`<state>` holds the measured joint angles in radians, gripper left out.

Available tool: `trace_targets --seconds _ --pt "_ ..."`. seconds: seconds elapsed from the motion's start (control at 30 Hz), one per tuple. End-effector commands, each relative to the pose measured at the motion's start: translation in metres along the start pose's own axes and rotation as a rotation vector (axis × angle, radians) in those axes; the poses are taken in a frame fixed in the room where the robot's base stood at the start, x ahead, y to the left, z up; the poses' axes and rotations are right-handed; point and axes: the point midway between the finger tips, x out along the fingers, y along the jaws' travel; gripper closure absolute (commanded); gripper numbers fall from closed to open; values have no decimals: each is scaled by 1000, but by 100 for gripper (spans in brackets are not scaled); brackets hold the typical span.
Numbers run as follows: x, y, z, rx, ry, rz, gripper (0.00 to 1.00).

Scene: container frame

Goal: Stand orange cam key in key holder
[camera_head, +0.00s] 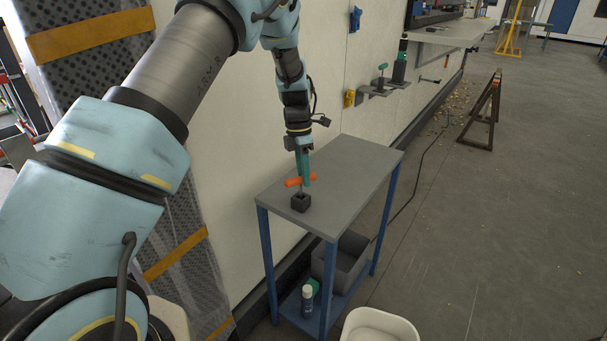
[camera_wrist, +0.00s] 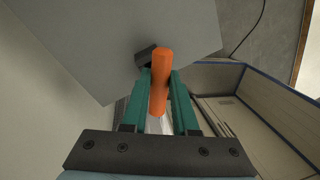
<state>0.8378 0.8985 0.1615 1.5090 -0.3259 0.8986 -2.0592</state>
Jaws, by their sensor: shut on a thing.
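The orange cam key (camera_head: 293,182) has its orange crossbar lying sideways between the green fingers of my gripper (camera_head: 304,175). My gripper points down and is shut on this crossbar. In the wrist view the orange bar of the cam key (camera_wrist: 160,65) shows between the two green fingers (camera_wrist: 160,95). The key holder (camera_head: 300,204), a small dark block, stands on the grey table top just below the key. Part of the holder (camera_wrist: 146,53) shows behind the bar in the wrist view. I cannot tell whether the key's lower end is inside the holder.
The grey table (camera_head: 345,175) has blue legs and is otherwise clear on top. A grey bin (camera_head: 347,262) and a spray can (camera_head: 307,298) sit on its lower shelf. A white tub (camera_head: 378,326) stands in front. The pale wall runs close behind the table.

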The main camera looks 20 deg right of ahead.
Motion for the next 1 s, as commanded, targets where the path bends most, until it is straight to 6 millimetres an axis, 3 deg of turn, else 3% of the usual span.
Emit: trace_targets --seconds 0.37,0.4,0.7,1.0 --pt "8 1 0 0 0 0 100" --pt "7 1 0 0 0 0 70" --pt "7 1 0 0 0 0 38" --pt "5 2 0 0 -1 1 38"
